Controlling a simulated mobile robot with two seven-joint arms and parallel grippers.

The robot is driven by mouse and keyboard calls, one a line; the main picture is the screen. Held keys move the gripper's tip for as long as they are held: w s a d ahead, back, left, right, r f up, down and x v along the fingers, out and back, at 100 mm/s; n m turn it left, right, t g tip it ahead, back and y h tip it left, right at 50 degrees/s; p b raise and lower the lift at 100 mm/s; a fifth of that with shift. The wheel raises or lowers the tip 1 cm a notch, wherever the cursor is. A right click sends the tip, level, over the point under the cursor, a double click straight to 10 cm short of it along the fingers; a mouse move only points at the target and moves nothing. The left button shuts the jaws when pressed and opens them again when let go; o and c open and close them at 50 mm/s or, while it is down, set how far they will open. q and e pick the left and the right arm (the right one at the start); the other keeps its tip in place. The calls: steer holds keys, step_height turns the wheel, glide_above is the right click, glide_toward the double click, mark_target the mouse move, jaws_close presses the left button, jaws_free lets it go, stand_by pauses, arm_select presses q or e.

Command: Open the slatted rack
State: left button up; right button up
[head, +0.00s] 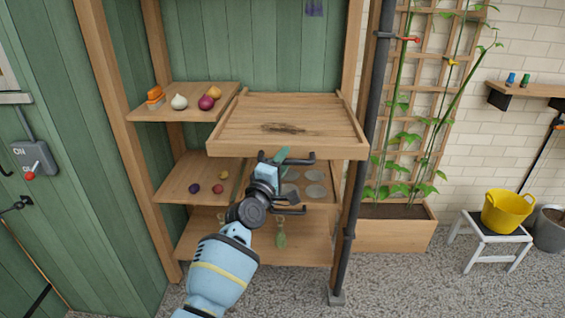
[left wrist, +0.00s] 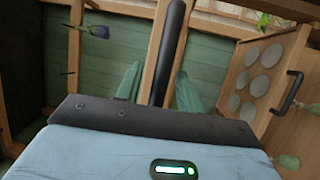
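A wooden tray with a plank bottom and a dark stain (head: 310,127) juts out of the tall shelf unit in the head view; I take it for the slatted rack. Its black bar handle (head: 303,158) is at its front edge, and a dark bar (left wrist: 168,50) crosses the left wrist view. My left gripper (head: 275,158) is at that handle. Its two teal fingers (left wrist: 160,88) stand apart, with the bar running between them. A gap shows beside the bar; I cannot tell whether either finger touches it. My right gripper is out of view.
Below is a drawer with several round discs (head: 314,191) and its own black handle (head: 292,210). A dark pipe (head: 362,160) stands at the right, near a planter (head: 394,236) and a yellow bucket (head: 506,212).

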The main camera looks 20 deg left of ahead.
arm_select(q)
steer(key=shift+s+f, duration=0.1)
steer(key=shift+s, duration=0.15)
steer(key=v, duration=0.7)
steer(key=shift+s+p, duration=0.2)
steer(key=shift+p, duration=0.25)
steer(key=shift+a, duration=0.1)
